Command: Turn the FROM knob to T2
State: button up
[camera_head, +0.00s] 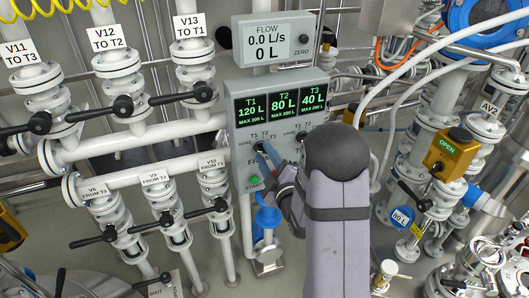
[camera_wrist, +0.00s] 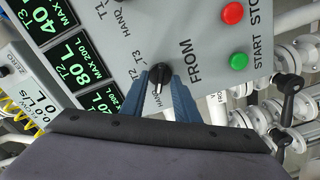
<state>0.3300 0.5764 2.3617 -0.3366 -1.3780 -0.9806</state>
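The FROM knob (camera_wrist: 160,75) is black with a white mark, on the grey control panel (camera_wrist: 215,80). In the wrist view its mark points down the picture, towards the side where the HAND label lies, not towards T2. The T2 and T3 labels show left of the knob; the nearer labels are hidden by a finger. My gripper (camera_wrist: 160,94) has its two blue fingers apart, one on each side of the knob; I cannot tell whether they touch it. In the head view my gripper (camera_head: 267,155) is at the knob (camera_head: 262,148), and my arm hides part of the panel.
The tank display (camera_head: 282,102) reads T1 120 L, T2 80 L, T3 40 L. The green START button (camera_wrist: 239,61) and red STOP button (camera_wrist: 232,13) sit near the knob. The TO knob (camera_wrist: 104,4) is beside it. Pipes and valve handles (camera_head: 123,105) stand left of the panel.

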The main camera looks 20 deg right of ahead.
jog(key=shift+w, duration=0.5)
jog(key=shift+c, duration=0.7)
grip_shut()
jog(key=shift+m, duration=0.3)
jog(key=m+b, duration=0.7)
jog(key=m, duration=0.8)
jog(key=shift+b, duration=0.3)
